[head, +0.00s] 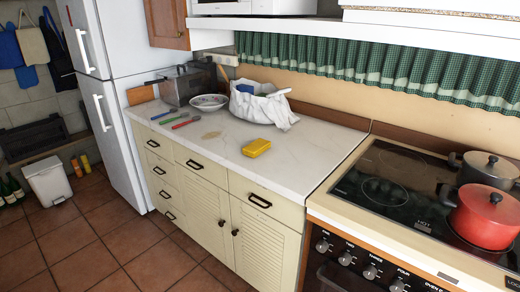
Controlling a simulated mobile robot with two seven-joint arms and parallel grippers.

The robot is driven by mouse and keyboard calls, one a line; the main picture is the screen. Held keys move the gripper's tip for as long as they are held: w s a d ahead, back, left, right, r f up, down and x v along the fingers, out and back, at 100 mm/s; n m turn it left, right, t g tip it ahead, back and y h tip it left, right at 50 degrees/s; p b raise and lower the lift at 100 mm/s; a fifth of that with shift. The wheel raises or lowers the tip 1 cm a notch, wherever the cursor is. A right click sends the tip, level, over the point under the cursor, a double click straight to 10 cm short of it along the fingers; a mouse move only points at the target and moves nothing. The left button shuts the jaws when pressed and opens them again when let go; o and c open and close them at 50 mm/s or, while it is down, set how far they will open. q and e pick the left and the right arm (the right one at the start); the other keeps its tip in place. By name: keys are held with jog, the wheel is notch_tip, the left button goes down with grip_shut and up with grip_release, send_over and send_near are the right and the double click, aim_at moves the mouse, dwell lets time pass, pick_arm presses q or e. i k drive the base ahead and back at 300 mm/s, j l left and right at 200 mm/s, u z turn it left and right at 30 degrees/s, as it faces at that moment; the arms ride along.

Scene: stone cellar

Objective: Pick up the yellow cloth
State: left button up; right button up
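The yellow cloth (256,147) looks like a small, thick folded block. It lies flat on the white marble-look counter (290,163), toward the front edge and left of the hob. Nothing covers it and nothing touches it. Neither of my grippers shows in the head view.
Behind it are a white cloth bundle (262,107), a bowl (209,102) and a toaster (187,84). Red and green-handled utensils lie at left. A hob with a red pot (482,216) is at right. A shelf (380,32) overhangs the back. Tiled floor in front is clear.

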aim_at(255, 148)
jog(key=j+z, duration=0.15)
jog(key=z, duration=0.25)
jog(key=i+j+z, duration=0.1)
jog(key=z, duration=0.3)
jog(key=j+z, duration=0.4)
jog(key=k+j+z, duration=0.1)
jog(key=j+z, duration=0.15)
jog(key=j, duration=0.2)
jog(key=k+j+z, duration=0.1)
jog(key=j+z, duration=0.15)
jog(key=j, duration=0.2)
